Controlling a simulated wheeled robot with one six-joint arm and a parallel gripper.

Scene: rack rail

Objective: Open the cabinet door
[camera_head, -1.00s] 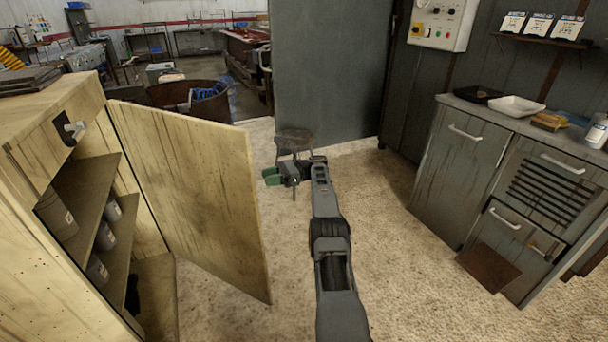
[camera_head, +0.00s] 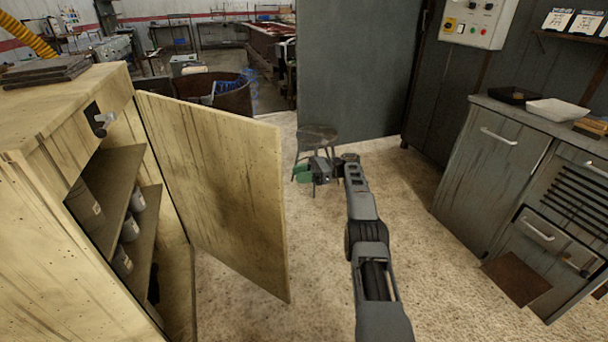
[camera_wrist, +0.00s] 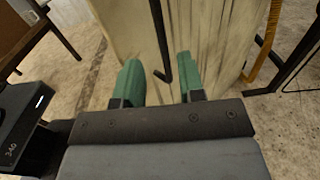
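The pale wooden cabinet (camera_head: 60,120) stands at the left with its door (camera_head: 215,180) swung wide open. Its shelves and several grey canisters show inside. My gripper (camera_head: 305,175) is beyond the door's free edge, to its right, with green fingers. In the wrist view my gripper (camera_wrist: 161,82) is open, its two fingers apart. A dark bent rod (camera_wrist: 161,45), which looks like a handle, stands before a pale wooden face (camera_wrist: 210,40), between and beyond the fingertips. I see no finger touching it.
A stool (camera_head: 317,132) stands just behind my gripper. Grey drawer units (camera_head: 490,165) stand at the right, with a white tray (camera_head: 558,110) on top. A grey panel (camera_head: 360,70) rises behind. The floor (camera_head: 320,250) between door and arm is clear.

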